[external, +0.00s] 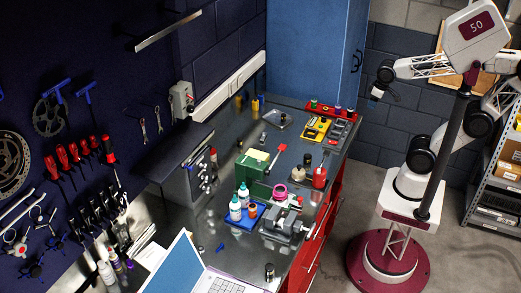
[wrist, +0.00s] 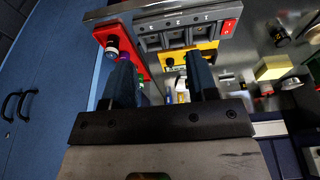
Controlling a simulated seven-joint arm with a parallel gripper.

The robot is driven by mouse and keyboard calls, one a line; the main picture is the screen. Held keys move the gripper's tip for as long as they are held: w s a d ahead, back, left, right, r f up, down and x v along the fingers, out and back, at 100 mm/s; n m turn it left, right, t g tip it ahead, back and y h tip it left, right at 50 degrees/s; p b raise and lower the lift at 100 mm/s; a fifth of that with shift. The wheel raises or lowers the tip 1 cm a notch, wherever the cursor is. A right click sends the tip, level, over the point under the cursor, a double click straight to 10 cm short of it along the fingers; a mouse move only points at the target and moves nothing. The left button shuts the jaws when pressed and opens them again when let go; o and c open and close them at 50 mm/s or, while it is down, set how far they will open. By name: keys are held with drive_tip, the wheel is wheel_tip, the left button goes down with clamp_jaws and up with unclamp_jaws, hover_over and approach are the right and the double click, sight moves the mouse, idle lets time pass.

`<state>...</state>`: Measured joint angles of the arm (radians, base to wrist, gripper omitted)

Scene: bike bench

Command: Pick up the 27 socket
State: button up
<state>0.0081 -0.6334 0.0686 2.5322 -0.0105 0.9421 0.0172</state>
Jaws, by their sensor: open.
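My gripper (external: 376,94) is raised in the air to the right of the bench's far end, apart from everything on it. In the wrist view its two dark fingers (wrist: 160,65) stand apart with nothing held between them. A red rail (external: 331,109) with several small round pieces lies at the bench's far right end. It also shows in the wrist view (wrist: 135,55), with a dark and white cylinder (wrist: 112,44) on it, partly near the left finger. These pieces may be sockets. I cannot read a 27 on any of them, so I cannot tell which is the 27 socket.
A grey slotted unit (wrist: 185,30) with a red switch and a yellow tray (external: 316,128) sit beside the red rail. A green box (external: 252,172), a vise (external: 284,225) and bottles crowd the bench's middle. A blue cabinet (external: 308,50) stands behind the far end.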

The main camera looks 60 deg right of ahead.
drive_tip(key=shift+o, duration=0.2)
drive_tip(key=shift+o, duration=1.2)
drive_tip(key=m+g+y, duration=0.3)
drive_tip(key=m+y, duration=1.1)
drive_tip(key=m, duration=0.4)
approach(309, 155)
drive_tip(key=x, duration=0.4)
drive_tip(key=shift+a+f, duration=0.1)
drive_tip(key=shift+a, duration=0.25)
drive_tip(key=shift+a, duration=0.1)
drive_tip(key=shift+x, duration=1.2)
